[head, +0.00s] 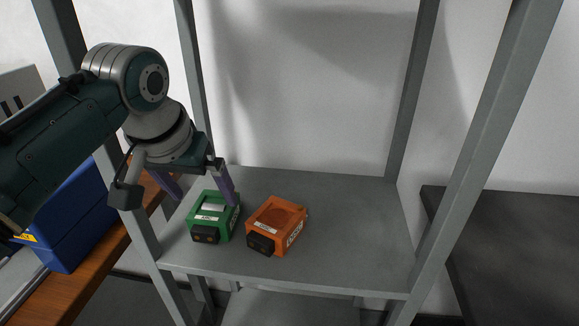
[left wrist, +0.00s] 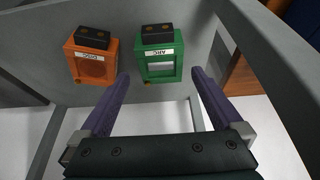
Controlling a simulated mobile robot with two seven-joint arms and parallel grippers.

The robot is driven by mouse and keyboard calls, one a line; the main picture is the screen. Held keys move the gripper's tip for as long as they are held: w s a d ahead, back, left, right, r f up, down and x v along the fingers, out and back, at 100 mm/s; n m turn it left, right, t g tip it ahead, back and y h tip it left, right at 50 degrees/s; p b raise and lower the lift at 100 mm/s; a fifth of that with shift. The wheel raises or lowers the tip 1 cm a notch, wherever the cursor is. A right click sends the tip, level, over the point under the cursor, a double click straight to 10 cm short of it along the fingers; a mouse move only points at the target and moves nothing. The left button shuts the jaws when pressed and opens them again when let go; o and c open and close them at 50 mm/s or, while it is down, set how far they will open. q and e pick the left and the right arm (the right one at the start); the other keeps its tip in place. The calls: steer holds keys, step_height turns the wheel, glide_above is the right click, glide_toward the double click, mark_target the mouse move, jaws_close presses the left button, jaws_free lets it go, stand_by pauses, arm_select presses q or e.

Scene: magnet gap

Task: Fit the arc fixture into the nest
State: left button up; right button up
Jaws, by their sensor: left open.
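The arc fixture is a green square block (head: 229,222) with a window-like opening, a white label reading ARC and a black block on its near end. It stands on the grey shelf and also shows in the left wrist view (left wrist: 142,67). My left gripper (head: 206,200) is open above it, one purple finger toward each side. In the left wrist view the green block lies ahead, between the lines of the two fingers (left wrist: 160,71), not gripped. I cannot make out a nest in either view. My right gripper is not in view.
An orange block (head: 289,218) with a round recess and a black end stands just right of the green one. Grey posts (head: 408,90) frame the shelf (head: 360,235), whose right part is bare. A blue bin (head: 75,215) sits on a wooden surface at left; a dark table (head: 510,240) is at right.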

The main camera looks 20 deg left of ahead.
mark_target(213, 206)
arm_select(q)
steer(key=b+x, duration=0.2)
steer(key=x, duration=0.4)
steer(key=shift+w+a+b, duration=0.1)
steer(key=shift+w+b, duration=0.1)
steer(key=shift+b, duration=0.1)
steer(key=shift+c, duration=0.2)
steer(key=shift+w+r, duration=0.1)
jaws_close()
